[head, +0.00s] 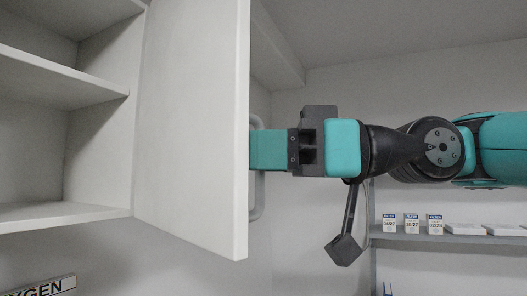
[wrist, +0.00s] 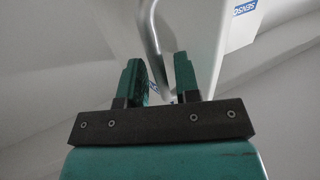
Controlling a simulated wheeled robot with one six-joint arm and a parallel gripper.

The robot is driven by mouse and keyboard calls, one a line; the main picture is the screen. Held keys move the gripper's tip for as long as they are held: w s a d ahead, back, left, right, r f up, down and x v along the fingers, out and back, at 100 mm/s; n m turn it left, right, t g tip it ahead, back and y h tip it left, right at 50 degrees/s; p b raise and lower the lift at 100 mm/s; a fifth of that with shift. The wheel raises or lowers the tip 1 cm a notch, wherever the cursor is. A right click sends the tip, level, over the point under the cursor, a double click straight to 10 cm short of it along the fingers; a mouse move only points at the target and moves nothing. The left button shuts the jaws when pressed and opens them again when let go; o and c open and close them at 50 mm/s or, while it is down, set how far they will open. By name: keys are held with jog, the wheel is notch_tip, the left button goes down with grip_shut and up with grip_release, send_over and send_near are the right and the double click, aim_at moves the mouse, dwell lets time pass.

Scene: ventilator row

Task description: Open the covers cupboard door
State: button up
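A white cupboard door (head: 190,120) stands swung open in the head view, with its plain face towards me. Its grey bar handle (head: 257,200) shows partly behind the door's right edge. My gripper (wrist: 160,80) is at the handle, and the door hides its fingertips in the head view. In the wrist view the two teal fingers stand apart, with the handle (wrist: 151,38) running down between them, nearer the left finger. No covers label is readable.
The open cupboard's bare shelves (head: 50,75) are at the left. A sign (head: 45,287) ending in "YGEN" is below them. At the right, a grey shelf (head: 450,239) holds small filter boxes (head: 411,223) and flat white packs, below my arm.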

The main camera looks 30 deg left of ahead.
jog(key=shift+o, duration=0.2)
jog(key=shift+d, duration=0.1)
notch_tip(320, 180, up, 20)
jog(key=p, duration=1.1)
